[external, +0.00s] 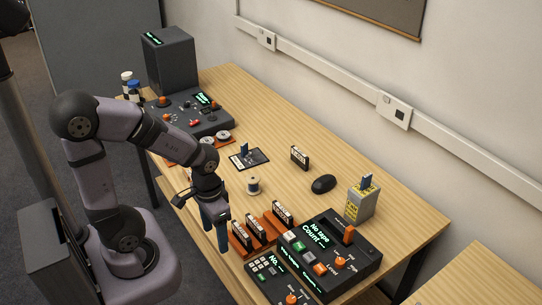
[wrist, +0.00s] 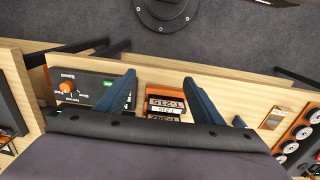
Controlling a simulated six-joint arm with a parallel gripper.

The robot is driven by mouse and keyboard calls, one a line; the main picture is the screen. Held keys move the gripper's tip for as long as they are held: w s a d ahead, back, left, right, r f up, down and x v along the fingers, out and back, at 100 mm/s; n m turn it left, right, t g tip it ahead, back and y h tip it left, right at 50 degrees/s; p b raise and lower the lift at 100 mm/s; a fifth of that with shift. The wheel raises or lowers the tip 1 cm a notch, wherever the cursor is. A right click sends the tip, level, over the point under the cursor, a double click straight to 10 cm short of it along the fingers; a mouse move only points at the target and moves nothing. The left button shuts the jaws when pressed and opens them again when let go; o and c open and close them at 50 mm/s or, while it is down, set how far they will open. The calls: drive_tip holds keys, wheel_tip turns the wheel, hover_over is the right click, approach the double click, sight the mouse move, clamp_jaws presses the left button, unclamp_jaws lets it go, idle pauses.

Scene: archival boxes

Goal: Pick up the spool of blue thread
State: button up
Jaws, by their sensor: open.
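My gripper (external: 214,249) points down near the table's front edge, left of and nearer than the spool. Its two blue fingers are apart with nothing between them. In the wrist view, my gripper (wrist: 159,80) shows spread fingers above an orange cassette rack (wrist: 166,88). I do not make out the spool in the wrist view.
Cassettes in orange holders (external: 240,247) stand beside my gripper. A dark control box (external: 335,275) is at the front right. A black mouse (external: 323,184), a standing cassette (external: 299,157) and a yellow-grey box (external: 362,203) lie beyond the spool. Reels (external: 222,136) sit farther left.

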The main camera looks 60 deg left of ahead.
drive_tip(key=w+a+m+t+h+b, duration=0.1)
drive_tip(key=w+a+t+h+b, duration=0.15)
drive_tip(key=w+b, duration=0.65)
drive_tip(key=w+a+m+t+h+b, duration=0.1)
drive_tip(key=w+a+h+b, duration=0.3)
drive_tip(key=w+b, duration=0.5)
drive_tip(key=w+a+r+m+t+h+b, duration=0.25)
drive_tip(key=a+m+b, duration=0.2)
drive_tip(key=a, duration=0.35)
drive_tip(key=w+a+r+m+t+h+b, duration=0.1)
drive_tip(key=w+a+m+t+b, duration=0.2)
drive_tip(key=a+b, duration=0.45)
drive_tip(key=p, duration=0.1)
approach(263, 192)
drive_tip(key=shift+w+d+r+n+t, duration=0.15)
drive_tip(key=shift+w+d+r, duration=0.2)
drive_tip(key=shift+d+r, duration=0.25)
drive_tip(key=shift+w+d+r+n+t, duration=0.15)
drive_tip(key=shift+w+d+r, duration=0.25)
drive_tip(key=shift+d, duration=0.25)
drive_tip(key=shift+y, duration=0.3)
drive_tip(key=shift+x, duration=3.6)
drive_tip(key=c, duration=1.1)
